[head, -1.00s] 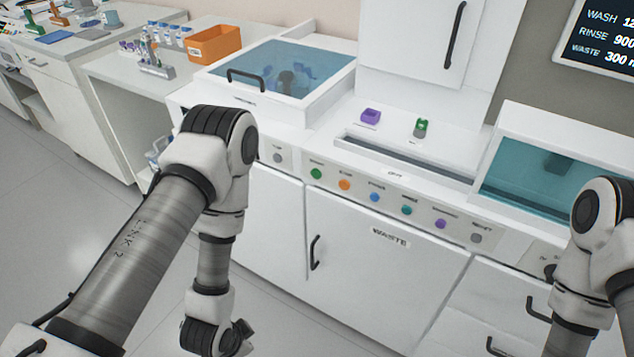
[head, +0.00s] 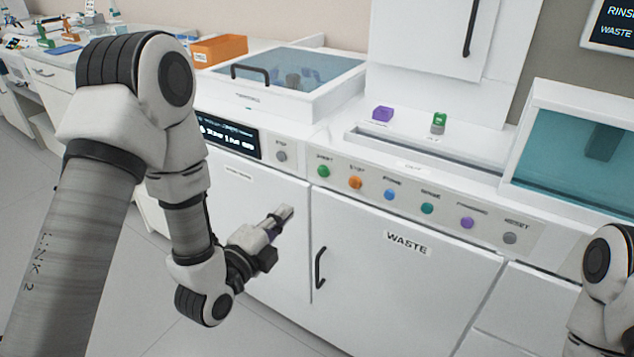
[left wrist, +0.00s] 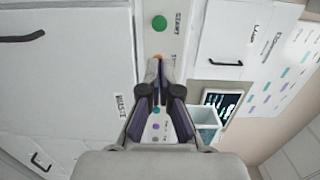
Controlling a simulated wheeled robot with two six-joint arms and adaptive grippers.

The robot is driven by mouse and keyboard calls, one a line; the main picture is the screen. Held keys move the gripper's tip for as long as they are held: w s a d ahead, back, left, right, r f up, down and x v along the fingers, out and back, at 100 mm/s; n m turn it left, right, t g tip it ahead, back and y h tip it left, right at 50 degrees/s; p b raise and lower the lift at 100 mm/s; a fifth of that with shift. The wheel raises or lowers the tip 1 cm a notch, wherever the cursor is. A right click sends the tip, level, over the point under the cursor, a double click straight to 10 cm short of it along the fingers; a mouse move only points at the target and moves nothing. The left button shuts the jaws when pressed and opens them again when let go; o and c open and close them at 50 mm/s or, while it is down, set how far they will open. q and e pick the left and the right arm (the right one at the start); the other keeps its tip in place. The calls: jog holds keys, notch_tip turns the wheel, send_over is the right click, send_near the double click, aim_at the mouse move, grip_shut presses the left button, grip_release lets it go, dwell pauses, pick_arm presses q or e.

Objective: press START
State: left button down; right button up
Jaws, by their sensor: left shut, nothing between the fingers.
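The green START button (head: 323,171) is the leftmost button of the row on the white machine's sloped front panel. My left gripper (head: 285,212) is in front of the cabinet, below and left of that button in the head view, and apart from the panel. Its fingers are shut and empty. In the left wrist view the green button (left wrist: 159,23) shows beyond the fingertips (left wrist: 158,63). The orange button (left wrist: 158,55) is partly hidden by the fingertips there. My right gripper is not in view.
The orange button (head: 355,182) is just right of START, with blue, teal, purple and grey ones further along. A grey STOP button (head: 281,156) and a dark display (head: 229,137) are to the left. A black door handle (head: 320,268) stands out below.

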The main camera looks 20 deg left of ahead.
aim_at(323, 173)
pick_arm(q)
jog(key=w, duration=0.4)
jog(key=w+d, duration=0.1)
jog(key=w, duration=0.4)
jog(key=w+d, duration=0.1)
jog(key=w, duration=0.3)
jog(key=shift+w+d+f+p, duration=0.1)
jog(key=shift+w+d+p, duration=0.15)
jog(key=shift+w+p, duration=0.1)
